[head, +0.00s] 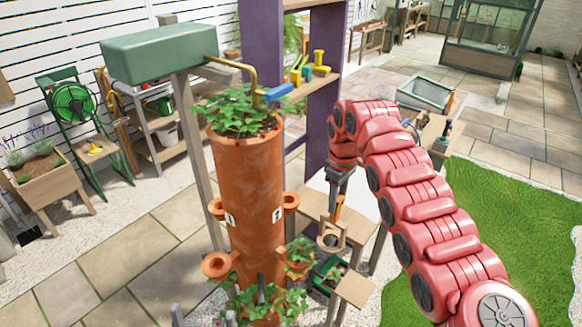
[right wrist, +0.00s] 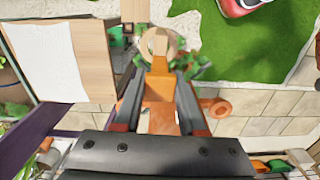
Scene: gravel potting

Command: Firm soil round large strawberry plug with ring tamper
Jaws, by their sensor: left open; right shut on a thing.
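The ring tamper has an orange handle (head: 338,209) and a pale wooden ring (head: 331,238). My right gripper (head: 337,188) is shut on its handle and holds it right of the terracotta tower (head: 247,195); the tamper also shows in the right wrist view (right wrist: 158,86). Strawberry leaves (head: 243,112) fill the tower's top. A smaller strawberry plant (head: 299,256) sits in a right-hand pocket, below and left of the ring. More plants (head: 262,300) stand low on the tower. I cannot tell which is the large plug. My left gripper (head: 203,318) shows only grey fingertips, apart, at the bottom edge.
A green tank (head: 158,52) with a brass pipe stands behind the tower. A purple shelf post (head: 262,50) rises behind it. Wooden stands (head: 355,290) crowd the right side. The left pocket (head: 217,264) juts out. Paving (head: 115,260) is open at left.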

